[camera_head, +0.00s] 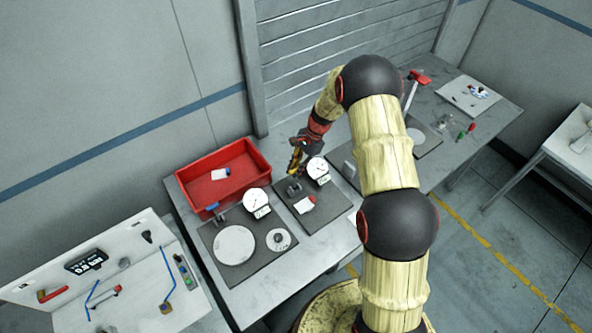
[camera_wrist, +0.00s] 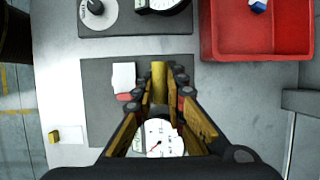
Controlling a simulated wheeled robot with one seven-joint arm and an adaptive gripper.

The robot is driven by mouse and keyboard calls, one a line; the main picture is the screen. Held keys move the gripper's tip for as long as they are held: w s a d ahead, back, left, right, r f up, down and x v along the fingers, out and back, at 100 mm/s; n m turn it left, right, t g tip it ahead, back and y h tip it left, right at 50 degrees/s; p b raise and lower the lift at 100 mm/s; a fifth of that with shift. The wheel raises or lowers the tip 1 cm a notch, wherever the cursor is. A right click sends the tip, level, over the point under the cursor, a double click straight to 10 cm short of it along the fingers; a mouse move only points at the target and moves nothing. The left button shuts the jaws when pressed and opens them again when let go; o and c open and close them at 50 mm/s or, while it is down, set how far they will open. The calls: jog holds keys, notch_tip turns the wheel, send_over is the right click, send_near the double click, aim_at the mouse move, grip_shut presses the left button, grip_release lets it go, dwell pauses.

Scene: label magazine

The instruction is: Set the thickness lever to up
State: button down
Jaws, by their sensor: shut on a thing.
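My gripper (camera_head: 296,168) is over the thickness gauge on the middle dark mat (camera_head: 325,213). In the wrist view its fingers (camera_wrist: 160,78) are closed on a brass-coloured upright piece (camera_wrist: 159,85), which appears to be the thickness lever. The fingers hide its sides, and its tilt cannot be told. The gauge's white round dial (camera_head: 317,168) is just right of my gripper; in the wrist view the dial (camera_wrist: 160,139) shows between the finger bases, with a red needle. A grey metal part (camera_head: 293,188) of the gauge is below my gripper.
A red bin (camera_head: 187,186) stands behind left. Another mat to the left holds a white disc (camera_head: 234,246) and a dial (camera_head: 256,199). My arm hides part of the bench to the right.

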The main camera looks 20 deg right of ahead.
jog(key=shift+w+r, duration=0.2)
jog(key=c, duration=2.2)
grip_release()
jog(key=o, duration=0.4)
jog(key=shift+a, duration=0.1)
jog(key=shift+c, duration=0.2)
jog(key=shift+s+f, duration=0.1)
jog(key=v, duration=1.2)
